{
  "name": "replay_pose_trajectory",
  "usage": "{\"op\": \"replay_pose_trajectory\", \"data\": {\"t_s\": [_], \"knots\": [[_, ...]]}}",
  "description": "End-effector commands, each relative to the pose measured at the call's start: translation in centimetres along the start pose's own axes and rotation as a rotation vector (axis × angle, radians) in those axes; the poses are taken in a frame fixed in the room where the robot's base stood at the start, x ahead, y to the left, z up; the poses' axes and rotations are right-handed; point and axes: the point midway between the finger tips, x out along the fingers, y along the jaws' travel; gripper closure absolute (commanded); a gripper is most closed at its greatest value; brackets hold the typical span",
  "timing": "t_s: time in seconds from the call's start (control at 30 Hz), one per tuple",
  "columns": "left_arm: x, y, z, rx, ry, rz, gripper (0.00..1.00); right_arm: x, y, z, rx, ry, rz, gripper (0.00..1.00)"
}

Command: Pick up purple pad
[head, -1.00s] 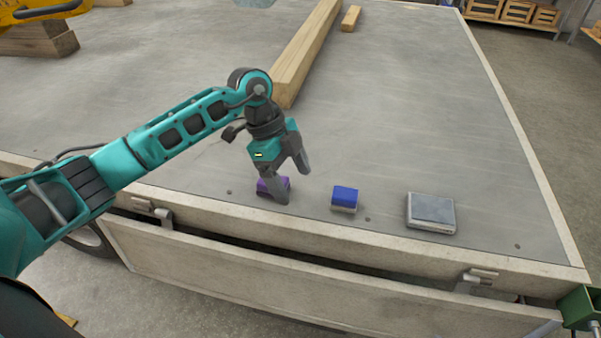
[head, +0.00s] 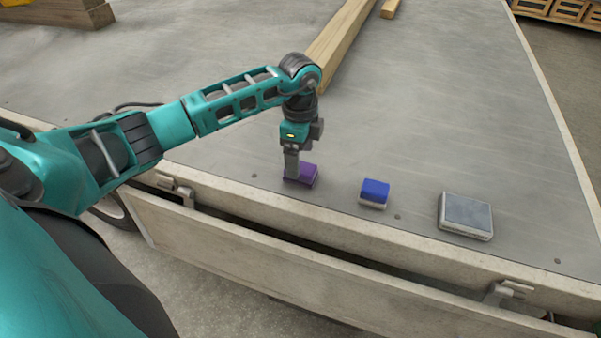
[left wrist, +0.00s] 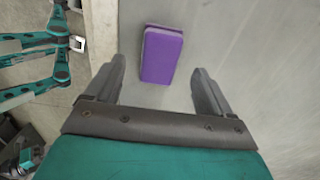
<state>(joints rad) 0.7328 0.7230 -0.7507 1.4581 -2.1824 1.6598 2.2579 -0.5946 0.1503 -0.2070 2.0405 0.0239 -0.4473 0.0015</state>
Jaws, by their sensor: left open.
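The purple pad (head: 308,174) lies on the grey trailer bed near its front edge. In the head view my left gripper (head: 292,178) points down at it, and a finger hides part of its left side. In the left wrist view the purple pad (left wrist: 161,55) lies just beyond the open fingertips, roughly centred between them. My left gripper (left wrist: 162,78) is open, with nothing between its fingers. I cannot tell the exact height of the fingertips above the bed. My right gripper is not in view.
A blue pad with a pale base (head: 374,192) and a grey square block (head: 466,215) lie to the right on the trailer bed (head: 440,120). A timber beam (head: 340,45) lies behind my gripper. The raised front edge (head: 330,221) runs close in front of the pads.

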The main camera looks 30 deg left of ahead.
Motion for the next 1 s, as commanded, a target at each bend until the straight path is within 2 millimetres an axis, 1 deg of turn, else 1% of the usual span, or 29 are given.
{"op": "replay_pose_trajectory", "data": {"t_s": [0.2, 0.3, 0.53, 0.57, 1.0], "knots": [[3.4, 0.1, -0.1, -0.001, -0.001, 0.005, 0.17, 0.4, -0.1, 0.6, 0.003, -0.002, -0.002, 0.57], [4.6, 0.1, -0.1, 0.0, -0.001, 0.003, 0.17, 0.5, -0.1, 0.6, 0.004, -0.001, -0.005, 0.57], [4.7, 0.1, -0.1, 0.001, 0.0, 0.001, 0.17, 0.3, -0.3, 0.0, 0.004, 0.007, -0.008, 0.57], [4.7, 0.1, -0.1, 0.001, 0.0, 0.001, 0.19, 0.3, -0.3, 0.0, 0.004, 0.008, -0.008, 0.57], [4.7, 0.1, -0.1, 0.001, 0.0, 0.001, 0.61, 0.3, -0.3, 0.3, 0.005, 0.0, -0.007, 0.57]]}}
